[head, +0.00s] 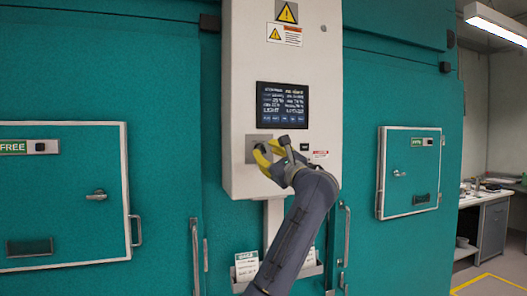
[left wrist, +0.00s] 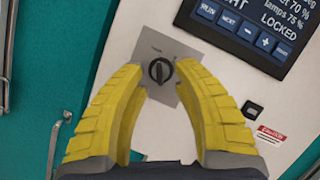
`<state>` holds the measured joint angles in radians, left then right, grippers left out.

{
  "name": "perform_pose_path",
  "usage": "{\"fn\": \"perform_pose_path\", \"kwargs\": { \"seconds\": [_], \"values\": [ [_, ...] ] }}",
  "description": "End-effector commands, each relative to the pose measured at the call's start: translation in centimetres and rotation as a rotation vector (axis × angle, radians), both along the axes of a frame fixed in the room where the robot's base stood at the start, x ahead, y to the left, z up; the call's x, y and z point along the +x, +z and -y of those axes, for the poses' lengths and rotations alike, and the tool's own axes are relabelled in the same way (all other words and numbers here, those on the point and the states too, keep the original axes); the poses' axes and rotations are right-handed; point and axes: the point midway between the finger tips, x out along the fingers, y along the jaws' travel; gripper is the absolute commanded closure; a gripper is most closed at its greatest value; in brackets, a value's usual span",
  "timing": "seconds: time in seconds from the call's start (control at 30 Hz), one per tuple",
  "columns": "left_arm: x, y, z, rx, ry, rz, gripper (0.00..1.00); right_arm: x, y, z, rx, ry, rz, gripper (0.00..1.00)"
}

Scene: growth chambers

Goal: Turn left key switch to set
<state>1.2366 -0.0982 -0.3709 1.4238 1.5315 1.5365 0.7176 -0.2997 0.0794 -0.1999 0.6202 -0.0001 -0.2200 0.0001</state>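The key switch (left wrist: 159,71) is a round black knob with a raised grip bar, on a grey square plate (left wrist: 176,96). In the left wrist view the bar stands nearly upright; its label is too small to read. In the head view the plate (head: 249,150) shows below the screen, and the knob is hidden behind my gripper. My left gripper (head: 263,154) is in front of the plate. In the left wrist view its yellow fingers (left wrist: 160,68) are open, one on each side of the knob. I cannot tell whether they touch it. My right gripper is not in view.
The white control box (head: 240,90) carries a dark screen (head: 282,105); the left wrist view shows "LOCKED" on it. A small black fitting (left wrist: 253,110) and a caution label (left wrist: 268,135) are right of the plate. Teal chamber doors (head: 60,195) stand on both sides.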

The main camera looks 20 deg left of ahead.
Motion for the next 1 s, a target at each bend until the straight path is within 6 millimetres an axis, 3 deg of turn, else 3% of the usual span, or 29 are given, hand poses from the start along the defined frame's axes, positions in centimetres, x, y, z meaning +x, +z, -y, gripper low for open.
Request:
{"fn": "perform_pose_path", "kwargs": {
  "seconds": [0.23,0.63,0.9,1.0],
  "values": [
    [1.03,0.52,-1.16,-0.001,0.001,0.0,0.72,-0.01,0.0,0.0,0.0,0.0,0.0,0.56],
    [1.17,0.59,-1.35,-0.001,0.001,0.0,0.7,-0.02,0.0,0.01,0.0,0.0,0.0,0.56],
    [1.17,0.58,-1.33,-0.001,0.001,0.0,1.0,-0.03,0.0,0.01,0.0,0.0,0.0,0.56],
    [1.17,0.58,-1.33,-0.001,0.001,0.0,1.0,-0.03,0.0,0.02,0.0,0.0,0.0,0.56]
  ]
}}
